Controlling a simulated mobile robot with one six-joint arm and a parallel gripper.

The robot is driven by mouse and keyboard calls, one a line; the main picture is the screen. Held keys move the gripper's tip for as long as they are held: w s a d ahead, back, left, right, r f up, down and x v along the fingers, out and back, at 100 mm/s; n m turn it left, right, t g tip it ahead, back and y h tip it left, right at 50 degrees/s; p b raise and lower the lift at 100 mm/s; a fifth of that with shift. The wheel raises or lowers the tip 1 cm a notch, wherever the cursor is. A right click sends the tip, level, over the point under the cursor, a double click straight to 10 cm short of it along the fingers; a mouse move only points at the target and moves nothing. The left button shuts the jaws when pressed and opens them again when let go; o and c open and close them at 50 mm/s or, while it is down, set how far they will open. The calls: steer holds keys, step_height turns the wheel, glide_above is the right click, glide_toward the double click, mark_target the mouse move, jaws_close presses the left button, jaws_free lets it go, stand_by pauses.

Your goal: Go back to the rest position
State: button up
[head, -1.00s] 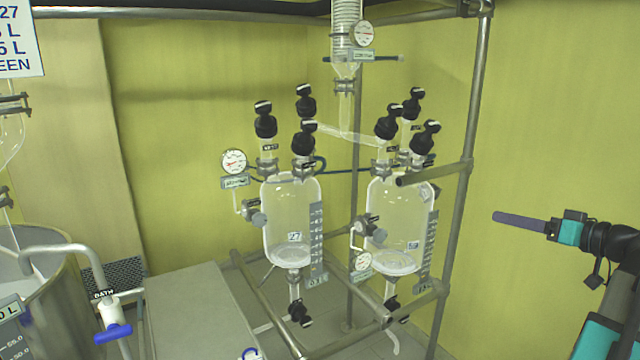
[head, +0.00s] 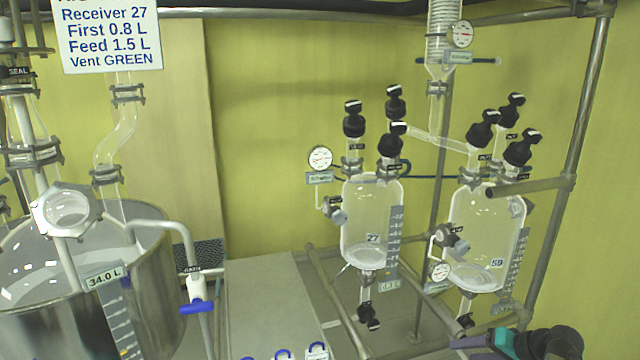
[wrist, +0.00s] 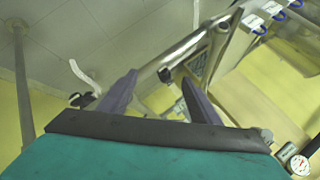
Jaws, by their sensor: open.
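My gripper (head: 472,341) shows at the lower right of the head view, pointing left, low in front of the right receiver's stand. In the wrist view my gripper (wrist: 158,84) has its two purple fingers spread apart with nothing between them. A steel frame tube and the floor lie beyond the fingers. Part of the arm is cut off by the bottom edge of the head view.
Glass receivers 27 (head: 371,222) and 59 (head: 487,240) hang in a steel pipe frame (head: 568,130). A steel bath vessel (head: 150,290) stands at left, with a sign (head: 108,38) above. A grey bench top (head: 265,290) lies between. A gauge (wrist: 299,165) is close by in the wrist view.

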steer(key=s+a+f+g, duration=0.4)
steer(key=s+a+f, duration=0.1)
steer(key=a+f, duration=0.6)
steer(key=s+a+f+g, duration=0.3)
steer(key=s+a+f, duration=0.35)
steer(key=f, duration=0.65)
steer(key=s+a+f+n+g+h, duration=0.2)
steer(key=s+a+f+g+h, duration=0.1)
steer(key=s+f, duration=0.4)
steer(key=s+a+f+n+g+h, duration=0.1)
steer(key=s+a+f+g+h, duration=0.2)
steer(key=s, duration=1)
steer(key=a+f, duration=0.3)
steer(key=f, duration=0.1)
steer(key=shift+s+a+n, duration=0.15)
steer(key=shift+n, duration=0.25)
steer(key=shift+f, duration=0.1)
